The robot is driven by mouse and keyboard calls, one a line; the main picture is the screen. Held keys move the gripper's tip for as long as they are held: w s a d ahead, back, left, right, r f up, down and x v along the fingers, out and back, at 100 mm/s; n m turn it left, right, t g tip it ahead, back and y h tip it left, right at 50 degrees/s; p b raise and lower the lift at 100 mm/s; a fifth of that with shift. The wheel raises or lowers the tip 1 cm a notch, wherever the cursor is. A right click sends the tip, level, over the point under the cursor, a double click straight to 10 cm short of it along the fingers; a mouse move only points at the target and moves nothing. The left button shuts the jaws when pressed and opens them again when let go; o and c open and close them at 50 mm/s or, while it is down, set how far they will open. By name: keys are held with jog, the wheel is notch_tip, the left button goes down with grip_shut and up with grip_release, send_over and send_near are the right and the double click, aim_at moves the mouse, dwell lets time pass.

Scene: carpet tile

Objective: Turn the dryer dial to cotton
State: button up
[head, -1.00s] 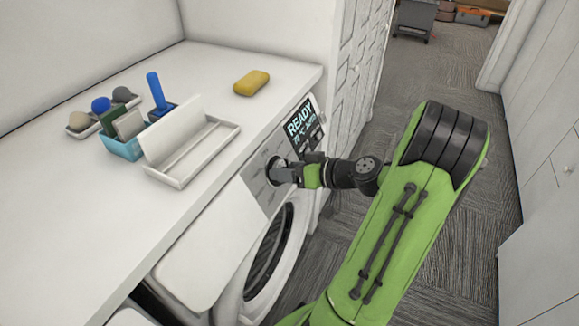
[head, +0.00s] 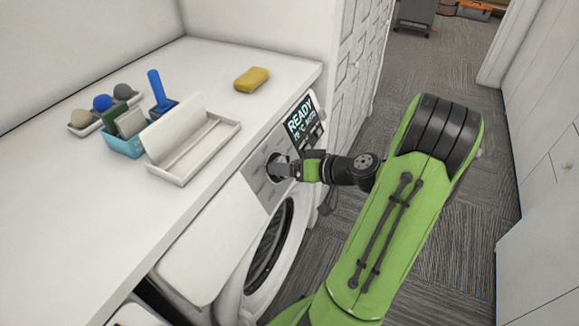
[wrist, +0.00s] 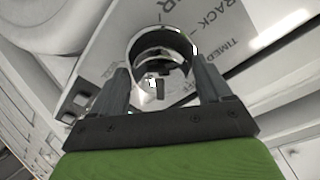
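The dryer dial (wrist: 163,46) is a shiny round knob on the control panel (wrist: 225,45) in the wrist view. My gripper (wrist: 160,72) has one finger at each side of the dial, and both fingertips appear to touch its rim. In the head view my gripper (head: 274,170) reaches the dial from the right and hides most of it. The display (head: 301,118) reads READY, with smaller text that is hard to read. Panel lettering shows only in part in the wrist view, and I cannot tell where the dial points.
The white dryer's round door (head: 270,250) is below the panel. On the white counter (head: 60,200) are a yellow sponge (head: 252,79), an open white tray (head: 225,135) and a blue caddy (head: 122,146) with brushes. Carpeted floor (head: 440,70) is clear at right.

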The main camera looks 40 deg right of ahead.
jog(key=shift+o, duration=0.8)
jog(key=p+v, duration=0.3)
jog(key=v, duration=1.2)
jog(key=shift+s+r, duration=0.2)
jog(key=shift+s, duration=0.15)
jog(key=shift+d, duration=0.1)
jog(key=w+a+r+n+g+p, duration=0.2)
jog(key=w+a+g, duration=0.2)
jog(key=a, duration=0.4)
jog(key=w+a+r+n+g+p, duration=0.1)
jog(key=w+a+r+g+p, duration=0.15)
jog(key=a, duration=0.55)
jog(key=s+a+r+h+p, duration=0.2)
jog(key=s+a+r+h, duration=0.1)
jog(key=s+a+r, duration=0.5)
jog(key=shift+a+r+n, duration=0.25)
jog(key=shift+a+n, duration=0.15)
jog(key=shift+a, duration=0.8)
